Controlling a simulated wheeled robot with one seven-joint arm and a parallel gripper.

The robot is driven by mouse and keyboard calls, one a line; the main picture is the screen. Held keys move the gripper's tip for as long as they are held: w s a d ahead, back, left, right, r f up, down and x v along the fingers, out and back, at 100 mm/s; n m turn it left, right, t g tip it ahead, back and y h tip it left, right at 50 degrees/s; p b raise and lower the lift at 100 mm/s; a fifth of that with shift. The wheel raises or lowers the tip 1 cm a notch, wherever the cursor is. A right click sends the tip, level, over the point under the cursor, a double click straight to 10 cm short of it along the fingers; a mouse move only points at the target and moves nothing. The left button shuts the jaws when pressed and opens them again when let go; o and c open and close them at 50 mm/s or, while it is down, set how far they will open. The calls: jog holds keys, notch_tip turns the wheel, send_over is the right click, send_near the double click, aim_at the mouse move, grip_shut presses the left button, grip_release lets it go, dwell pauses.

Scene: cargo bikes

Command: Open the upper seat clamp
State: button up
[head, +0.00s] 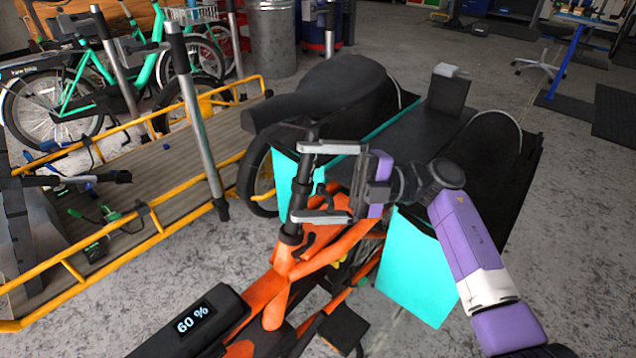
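An orange cargo bike (278,285) stands in the middle of the head view, with a black saddle (318,95) on a dark seat post (302,172). A small dark lever (321,193) sits beside the post between my fingers; it looks like the upper clamp's lever, but I cannot tell its state. Another dark lever (306,246) is lower, near the frame. My gripper (297,182) is open and reaches in from the right. One finger is above the other, with their tips at the post. I cannot tell whether they touch it.
Turquoise panels (420,265) and a black rear deck (395,145) lie behind the saddle, close to my arm. A yellow-railed cargo platform (150,190) stands left.

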notch_tip(320, 180, up, 16)
jog(key=d+y+p, duration=0.1)
jog(key=p, duration=0.1)
jog(key=shift+w+d+n+p, duration=0.25)
jog(key=shift+d+n+p, duration=0.05)
jog(key=shift+d+n, duration=0.1)
jog(key=shift+r, duration=0.1)
jog(key=a+f+m+t+h, duration=0.2)
jog(key=a+f, duration=0.1)
jog(key=f, duration=1.2)
jog(key=shift+h, duration=0.4)
jog(key=shift+s+d+f, duration=0.1)
jog(key=shift+d+f, duration=0.1)
jog(key=shift+d, duration=0.25)
jog(key=shift+d+f, duration=0.2)
jog(key=shift+d, duration=0.25)
jog(key=shift+c, duration=0.3)
jog(key=shift+s+d+f, duration=0.1)
jog(key=shift+d+f, duration=0.1)
jog(key=shift+d, duration=0.6)
jog(key=shift+s+d+f, duration=0.1)
jog(key=shift+d+f, duration=0.05)
jog(key=shift+d, duration=0.6)
jog(key=shift+s+d+f, duration=0.1)
jog(key=shift+d+f, duration=0.1)
jog(key=shift+d, duration=0.6)
jog(key=c, duration=0.6)
jog(key=shift+s+d+f+b, duration=0.2)
jog(key=shift+d+f+b, duration=0.25)
jog(key=shift+d, duration=0.45)
